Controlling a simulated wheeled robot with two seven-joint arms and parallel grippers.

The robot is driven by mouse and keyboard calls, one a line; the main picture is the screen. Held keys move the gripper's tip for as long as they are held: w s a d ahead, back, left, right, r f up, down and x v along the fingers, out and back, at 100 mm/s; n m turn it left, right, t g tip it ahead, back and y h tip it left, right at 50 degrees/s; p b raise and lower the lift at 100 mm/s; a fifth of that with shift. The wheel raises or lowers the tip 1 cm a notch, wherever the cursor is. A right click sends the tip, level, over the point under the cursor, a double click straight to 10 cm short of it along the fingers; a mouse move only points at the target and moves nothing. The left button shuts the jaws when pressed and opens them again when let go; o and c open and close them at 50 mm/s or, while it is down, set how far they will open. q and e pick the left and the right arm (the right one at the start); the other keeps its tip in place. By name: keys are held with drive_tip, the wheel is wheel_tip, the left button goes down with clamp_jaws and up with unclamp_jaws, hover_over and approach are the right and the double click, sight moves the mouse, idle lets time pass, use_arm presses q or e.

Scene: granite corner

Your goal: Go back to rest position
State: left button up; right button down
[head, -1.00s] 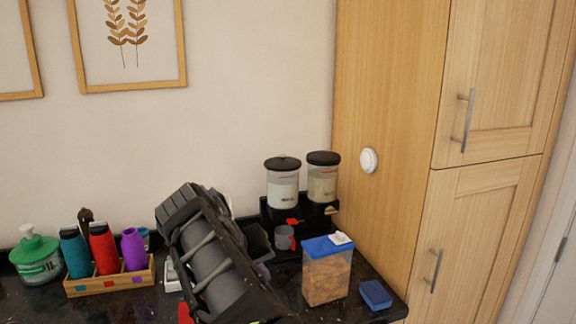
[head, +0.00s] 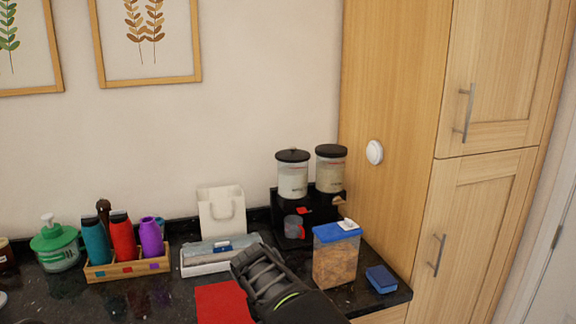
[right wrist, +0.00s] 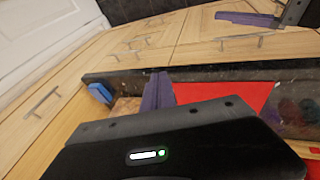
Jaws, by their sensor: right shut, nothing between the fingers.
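The task names no object, only my arms. In the head view the dark ribbed end of my right arm (head: 265,275) comes in from the bottom centre, over the front of the counter. In the right wrist view the purple fingers of my right gripper (right wrist: 158,92) show past its black body; they are shut with nothing between them. A purple and grey piece at the top right of that view looks like my left gripper (right wrist: 255,18); its jaws cannot be made out. My left arm does not show in the head view.
A tall wooden cabinet (head: 395,100) stands at right.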

drive_tip(key=s+d+f+m+g+y, duration=0.1)
drive_tip(key=s+d+f, duration=0.25)
drive_tip(key=f, duration=0.65)
drive_tip(key=s+d+f+g+y, duration=0.1)
drive_tip(key=s+d+f+g, duration=0.2)
drive_tip(key=f, duration=0.7)
drive_tip(key=s+d+f+m+y, duration=0.1)
drive_tip(key=s+d+f, duration=0.35)
drive_tip(key=f, duration=0.55)
use_arm(q)
drive_tip(key=s+f+m+g+y+b, duration=0.1)
drive_tip(key=s+f+m+y, duration=0.8)
drive_tip(key=s+f+m, duration=0.8)
drive_tip(key=s+f, duration=0.2)
drive_tip(key=s, duration=0.2)
drive_tip(key=shift+d+m+g+y, duration=0.2)
drive_tip(key=shift+m+g+y, duration=0.2)
use_arm(e)
drive_tip(key=s+a+f+m+y, duration=0.1)
drive_tip(key=s+a+f+y, duration=0.1)
drive_tip(key=s, duration=0.8)
drive_tip(key=s+a+f+m+y, duration=0.1)
drive_tip(key=s+f, duration=0.3)
drive_tip(key=s, duration=0.6)
drive_tip(key=shift+a+f+m+y, duration=0.25)
drive_tip(key=shift+a+m+y, duration=0.15)
drive_tip(key=shift+m+y, duration=0.15)
